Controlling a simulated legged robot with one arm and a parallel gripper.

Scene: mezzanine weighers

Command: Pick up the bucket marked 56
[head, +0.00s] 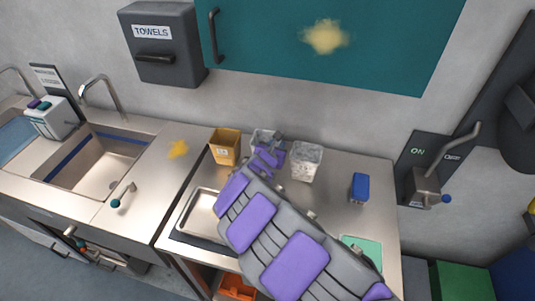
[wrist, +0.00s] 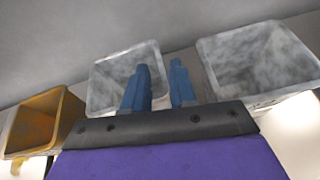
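Three small open buckets stand in a row on the steel counter: an orange one (head: 225,147), a marbled grey-white one (head: 262,136) in the middle, and another grey-white one (head: 306,162) on the right. Their markings are too small or hidden to read, so I cannot tell which is 56. My gripper (head: 270,155) is at the middle bucket and partly hides it. In the wrist view, my blue fingers (wrist: 158,85) are apart with a gap between them.
A steel tray (head: 199,213) lies left of my arm. A blue block (head: 359,187) and a green mat (head: 362,250) are at the right. A teal cabinet (head: 400,50) hangs above; a towel dispenser (head: 163,45) is on the wall. A sink (head: 95,165) is left.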

